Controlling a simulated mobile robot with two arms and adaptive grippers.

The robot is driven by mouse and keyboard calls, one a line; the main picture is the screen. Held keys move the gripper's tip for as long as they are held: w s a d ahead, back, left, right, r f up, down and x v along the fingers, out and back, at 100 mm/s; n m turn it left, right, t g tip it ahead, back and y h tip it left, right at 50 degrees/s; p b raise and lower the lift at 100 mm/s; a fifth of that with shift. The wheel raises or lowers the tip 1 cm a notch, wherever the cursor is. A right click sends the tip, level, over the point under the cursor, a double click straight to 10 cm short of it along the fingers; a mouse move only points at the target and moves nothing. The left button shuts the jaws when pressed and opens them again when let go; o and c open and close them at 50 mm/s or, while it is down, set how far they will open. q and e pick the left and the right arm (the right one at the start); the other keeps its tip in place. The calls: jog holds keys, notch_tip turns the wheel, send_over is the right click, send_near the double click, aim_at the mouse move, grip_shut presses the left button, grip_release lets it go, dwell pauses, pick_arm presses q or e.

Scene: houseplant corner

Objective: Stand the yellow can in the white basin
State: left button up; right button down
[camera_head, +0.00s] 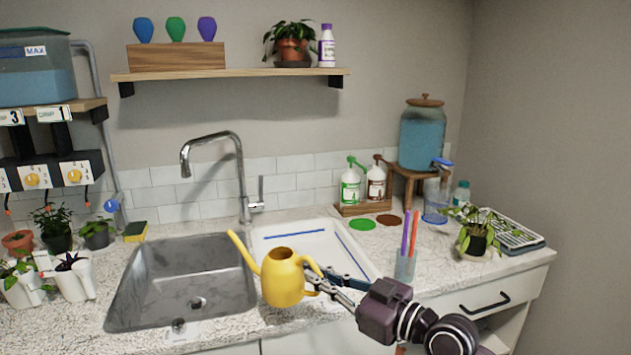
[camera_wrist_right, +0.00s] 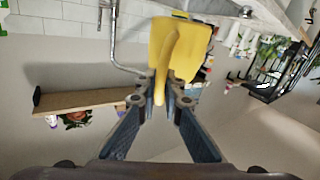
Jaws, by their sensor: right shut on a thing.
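A yellow watering can (camera_head: 283,279) with a long spout pointing left is held upright above the counter's front edge. My right gripper (camera_head: 318,281) is shut on its handle. In the right wrist view the yellow can (camera_wrist_right: 183,50) fills the middle top, with its handle between the fingers of my right gripper (camera_wrist_right: 160,88). The white basin (camera_head: 292,240), with blue lines along its inside, sits on the counter just behind the can, right of the sink. The can and gripper hide its front left part. My left gripper is not in view.
A grey sink (camera_head: 180,278) with a tall faucet (camera_head: 241,175) lies left of the basin. A glass with colored sticks (camera_head: 405,266) stands close to its right. Soap bottles (camera_head: 350,188) stand behind it. Small potted plants (camera_head: 72,277) line the left side.

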jog(key=shift+s+a+f, duration=0.65)
jog(key=shift+a+f, duration=0.1)
jog(key=s+d+f+m+t+h, duration=0.2)
jog(key=s+d+f+m+h, duration=0.1)
jog(key=s+d, duration=0.3)
jog(key=s+d+f+m+t+h, duration=0.2)
jog(key=s+d+h, duration=0.4)
jog(key=s, duration=0.4)
jog(key=s+d+f+m+t+h, duration=0.2)
jog(key=s+d+f+m+h, duration=0.2)
jog(key=s+d, duration=0.3)
jog(key=shift+s+d+f+m+h+p, duration=0.2)
jog(key=shift+s+m+h+p, duration=0.15)
jog(key=shift+s, duration=0.4)
